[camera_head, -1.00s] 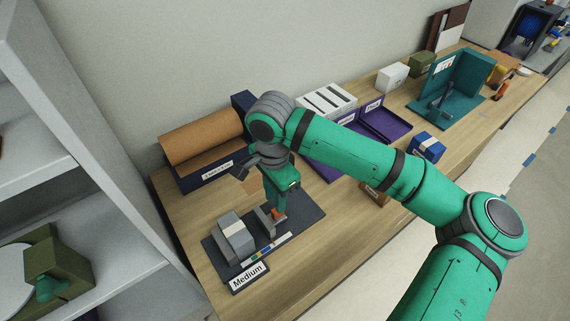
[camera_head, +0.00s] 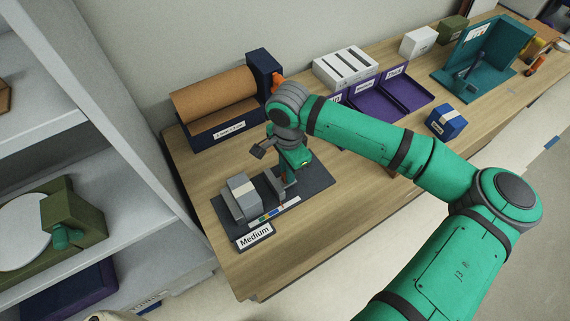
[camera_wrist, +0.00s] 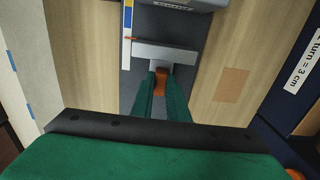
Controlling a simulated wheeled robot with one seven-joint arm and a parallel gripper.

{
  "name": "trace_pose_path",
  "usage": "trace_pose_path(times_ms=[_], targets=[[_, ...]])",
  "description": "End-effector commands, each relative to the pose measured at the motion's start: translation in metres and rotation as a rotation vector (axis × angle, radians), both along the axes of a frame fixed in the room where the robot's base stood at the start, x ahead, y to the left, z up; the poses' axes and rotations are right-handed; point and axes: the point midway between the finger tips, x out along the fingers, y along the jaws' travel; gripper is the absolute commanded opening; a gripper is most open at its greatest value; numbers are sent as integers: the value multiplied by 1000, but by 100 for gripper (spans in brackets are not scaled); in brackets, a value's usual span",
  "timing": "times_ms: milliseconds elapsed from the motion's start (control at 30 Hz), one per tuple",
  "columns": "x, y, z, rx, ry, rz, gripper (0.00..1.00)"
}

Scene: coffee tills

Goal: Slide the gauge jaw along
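The gauge has a dark base plate (camera_head: 318,183), a coloured scale strip (camera_head: 275,212) and a grey sliding jaw (camera_head: 276,186) with an orange tab. A grey box with a pale band (camera_head: 243,194) sits on the plate, left of the jaw. In the wrist view the jaw (camera_wrist: 165,54) lies across the plate, with a dark gap between it and the grey box (camera_wrist: 180,4). My gripper (camera_wrist: 160,82) points down at the jaw, its green fingers on both sides of the orange tab (camera_wrist: 160,75) and seemingly closed against it. My wrist partly hides the tab in the head view.
A "Medium" sign (camera_head: 255,236) stands before the gauge. Behind is a brown roll in a navy holder (camera_head: 228,132) with an orange crank knob. Purple trays (camera_head: 376,106), a blue box (camera_head: 446,121) and a teal stand (camera_head: 490,60) are to the right. A shelf (camera_head: 115,215) stands left.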

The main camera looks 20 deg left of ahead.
Motion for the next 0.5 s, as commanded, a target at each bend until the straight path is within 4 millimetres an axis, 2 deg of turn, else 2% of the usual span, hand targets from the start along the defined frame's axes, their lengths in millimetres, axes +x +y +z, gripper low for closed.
trace_pose_path(times_ms=[267,500], targets=[[2,0,1,-1,0,3,0],[13,-7,2,-3,0,7,0]])
